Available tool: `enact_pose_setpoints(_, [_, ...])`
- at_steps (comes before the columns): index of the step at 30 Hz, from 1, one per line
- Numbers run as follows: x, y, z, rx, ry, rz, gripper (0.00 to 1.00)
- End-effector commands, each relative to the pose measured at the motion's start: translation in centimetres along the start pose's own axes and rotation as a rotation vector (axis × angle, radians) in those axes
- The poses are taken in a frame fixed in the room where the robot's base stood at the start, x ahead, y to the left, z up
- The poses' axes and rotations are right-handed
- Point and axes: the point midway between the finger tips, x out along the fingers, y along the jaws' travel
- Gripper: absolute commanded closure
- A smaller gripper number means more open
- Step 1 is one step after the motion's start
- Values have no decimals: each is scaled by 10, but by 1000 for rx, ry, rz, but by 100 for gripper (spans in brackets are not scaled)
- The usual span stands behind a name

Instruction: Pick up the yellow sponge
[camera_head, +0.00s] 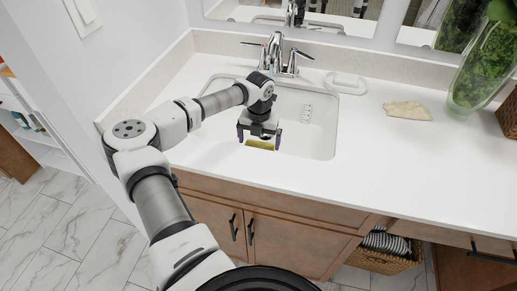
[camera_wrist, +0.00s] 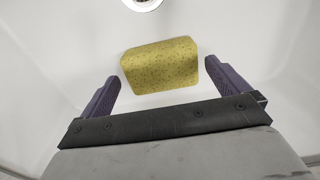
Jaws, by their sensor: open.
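The yellow sponge (camera_wrist: 160,66) lies in the white sink basin (camera_head: 318,145), a speckled block set slightly askew. In the head view only a strip of the sponge (camera_head: 260,145) shows below my gripper (camera_head: 259,139); the rest is hidden behind it. In the wrist view my gripper (camera_wrist: 163,90) is open and empty, with one dark finger to the left and one to the right of the sponge. The sponge sits mostly beyond the fingertips in that view, with its near edge between them. I cannot tell how high the fingers are above the basin floor.
The drain (camera_wrist: 143,3) is beyond the sponge. A chrome faucet (camera_head: 278,54) stands behind the sink. A white dish (camera_head: 346,84), a folded beige cloth (camera_head: 408,110) and a glass vase with greenery (camera_head: 480,78) are on the counter to the right. Basin walls surround my gripper.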

Motion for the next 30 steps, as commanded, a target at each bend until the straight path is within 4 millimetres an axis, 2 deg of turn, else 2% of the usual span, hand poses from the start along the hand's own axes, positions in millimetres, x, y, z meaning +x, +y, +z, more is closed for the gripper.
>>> enact_pose_setpoints(7, [32, 0, 2, 0, 0, -2, 0])
enact_pose_setpoints(15, [37, 0, 2, 1, -1, -2, 0])
enact_pose_setpoints(16, [37, 0, 2, 1, -1, -2, 1])
enact_pose_setpoints(24, [37, 0, 2, 1, -2, -2, 35])
enact_pose_setpoints(30, [36, 0, 2, 1, -2, -2, 35])
